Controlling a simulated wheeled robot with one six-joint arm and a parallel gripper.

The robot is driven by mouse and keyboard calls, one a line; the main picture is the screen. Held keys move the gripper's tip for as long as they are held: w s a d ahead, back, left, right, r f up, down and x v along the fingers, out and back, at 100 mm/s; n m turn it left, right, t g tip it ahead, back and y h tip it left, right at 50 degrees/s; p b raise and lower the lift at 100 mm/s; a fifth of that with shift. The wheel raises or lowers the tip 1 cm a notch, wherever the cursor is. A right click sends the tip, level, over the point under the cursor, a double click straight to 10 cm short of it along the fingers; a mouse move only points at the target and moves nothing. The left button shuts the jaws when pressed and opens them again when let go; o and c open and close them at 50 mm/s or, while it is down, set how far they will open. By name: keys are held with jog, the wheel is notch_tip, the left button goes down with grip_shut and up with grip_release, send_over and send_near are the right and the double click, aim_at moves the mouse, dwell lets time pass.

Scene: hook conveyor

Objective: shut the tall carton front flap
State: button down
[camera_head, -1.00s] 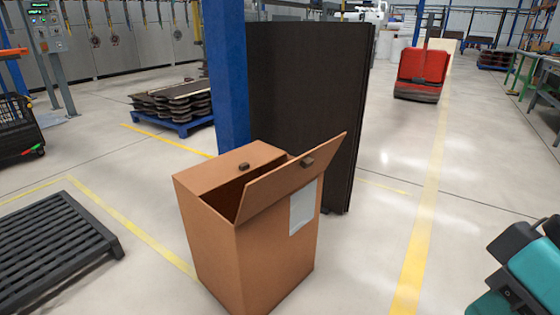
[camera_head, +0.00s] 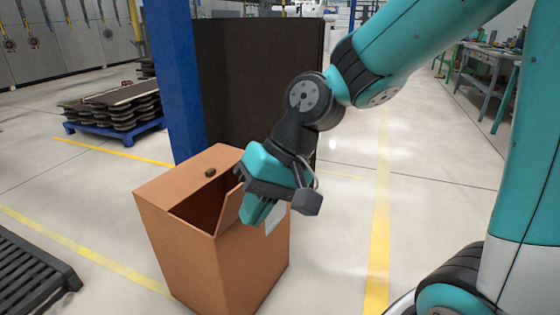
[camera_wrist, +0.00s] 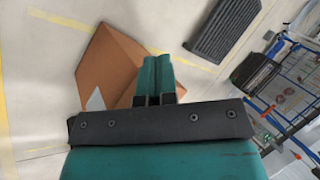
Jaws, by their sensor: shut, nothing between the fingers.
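The tall brown carton (camera_head: 200,260) stands on the floor left of centre in the head view, its top partly open. In the wrist view the carton (camera_wrist: 110,65) lies behind the closed fingers (camera_wrist: 157,62).
A blue post (camera_head: 175,80) and a dark panel (camera_head: 240,85) stand just behind the carton. A black pallet (camera_head: 30,280) lies at the left, and a blue pallet with stacked parts (camera_head: 112,110) stands farther back. The floor right of the carton is clear around a yellow line (camera_head: 380,210).

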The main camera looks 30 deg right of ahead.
jog(key=w+d+f+m+t+y+p, duration=0.1)
jog(key=w+d+f+m+t+y, duration=0.15)
jog(key=w+d+m, duration=0.65)
jog(key=w+d+f+m+t+h+p, duration=0.1)
jog(key=w+d+f+m+t, duration=0.15)
jog(key=d+m, duration=0.45)
jog(key=w+d+f+m+t+h+p, duration=0.1)
jog(key=d+f+m+t, duration=0.2)
jog(key=d+m, duration=0.35)
jog(key=w+d+f+m+t+h, duration=0.1)
jog(key=w+d+f+m+t, duration=0.15)
jog(key=d+m, duration=0.5)
jog(key=w+a+f, duration=0.2)
jog(key=w+a, duration=0.3)
jog(key=w, duration=0.5)
jog(key=shift+w+n, duration=0.2)
jog(key=shift+n, duration=0.1)
jog(key=shift+t, duration=0.25)
